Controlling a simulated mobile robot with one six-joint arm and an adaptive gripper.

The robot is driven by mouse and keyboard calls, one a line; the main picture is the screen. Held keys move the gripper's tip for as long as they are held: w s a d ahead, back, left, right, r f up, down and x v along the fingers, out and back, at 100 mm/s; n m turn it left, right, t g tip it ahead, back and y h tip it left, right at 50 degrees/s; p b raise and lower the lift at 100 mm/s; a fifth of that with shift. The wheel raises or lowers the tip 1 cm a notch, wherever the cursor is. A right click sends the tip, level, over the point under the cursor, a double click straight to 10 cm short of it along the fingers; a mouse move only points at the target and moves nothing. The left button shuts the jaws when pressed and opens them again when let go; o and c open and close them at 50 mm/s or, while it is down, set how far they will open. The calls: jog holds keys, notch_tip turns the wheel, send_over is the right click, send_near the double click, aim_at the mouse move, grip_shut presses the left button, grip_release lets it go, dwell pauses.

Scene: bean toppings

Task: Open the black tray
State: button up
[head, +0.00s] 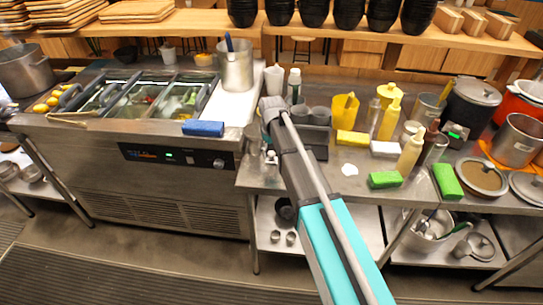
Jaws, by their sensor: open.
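A prep counter (165,143) at the left has a recessed top with several dark-framed, clear-looking compartments (130,98); green and red food shows in them. I cannot tell which of these is the black tray, or whether any lid is open. My gripper (270,104) is open at the end of my arm, by the right end of the prep counter. It is small here and its fingers are hard to make out.
A steel pot (236,72) stands on the prep counter's white board, with a blue sponge (203,128) at the front edge. Bottles, a yellow jug (344,108), sponges and pots crowd the right table. Black bowl stacks (348,14) stand on the back shelf. The floor in front is clear.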

jog(key=shift+f, duration=0.4)
grip_shut()
jog(key=shift+s, duration=0.15)
